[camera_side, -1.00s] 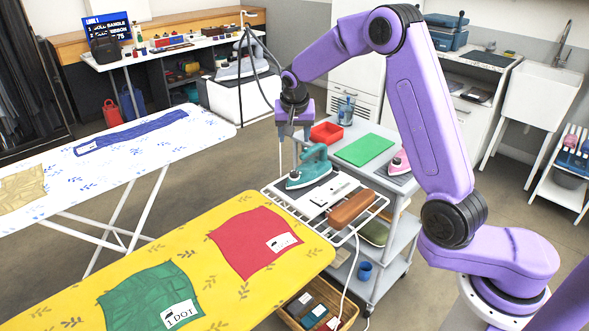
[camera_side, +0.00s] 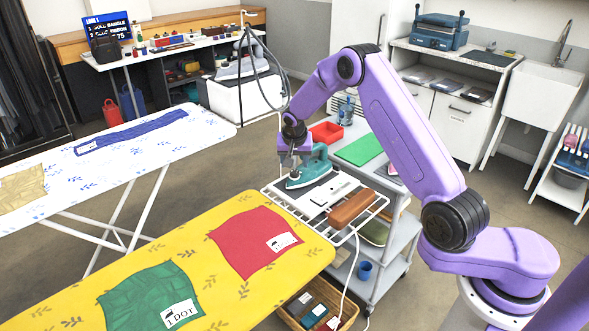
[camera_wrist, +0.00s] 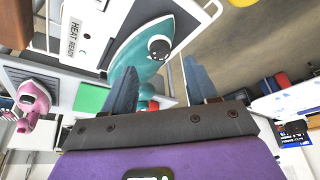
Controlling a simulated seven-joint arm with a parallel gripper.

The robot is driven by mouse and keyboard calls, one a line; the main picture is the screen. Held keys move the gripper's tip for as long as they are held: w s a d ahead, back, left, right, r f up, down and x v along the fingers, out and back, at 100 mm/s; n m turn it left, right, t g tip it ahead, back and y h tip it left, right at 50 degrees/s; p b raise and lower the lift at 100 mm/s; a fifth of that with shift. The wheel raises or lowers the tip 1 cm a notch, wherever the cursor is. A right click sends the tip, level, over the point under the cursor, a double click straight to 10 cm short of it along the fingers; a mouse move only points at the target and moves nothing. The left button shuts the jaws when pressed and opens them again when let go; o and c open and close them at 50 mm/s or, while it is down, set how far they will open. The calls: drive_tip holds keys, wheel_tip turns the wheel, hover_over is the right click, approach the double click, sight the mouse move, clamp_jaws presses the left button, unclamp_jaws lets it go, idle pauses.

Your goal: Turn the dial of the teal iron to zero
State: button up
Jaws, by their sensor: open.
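The teal iron (camera_side: 311,168) lies flat on the wire rack at the near end of the grey trolley. It also shows in the wrist view (camera_wrist: 128,62). Its dark round dial (camera_wrist: 159,47) has a pale marking, too small to read; in the side view my gripper and the iron's body hide it. My gripper (camera_side: 292,172) is open and empty, pointing down beside the iron's left end. In the wrist view the two fingers of my gripper (camera_wrist: 158,80) stand apart, with the dial beyond and roughly between their tips. I cannot tell whether they touch it.
The wire rack (camera_side: 283,205) also bears a white label card and a brown block (camera_side: 352,207). A red tray (camera_side: 326,132) and a green board (camera_side: 359,150) sit behind on the trolley. A pink iron (camera_wrist: 33,101) stands nearby. The yellow ironing board (camera_side: 215,291) is at front left.

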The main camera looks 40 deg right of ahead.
sight(295, 172)
drive_tip(key=shift+x, duration=2.4)
drive_tip(key=shift+c, duration=0.3)
drive_tip(key=c, duration=1)
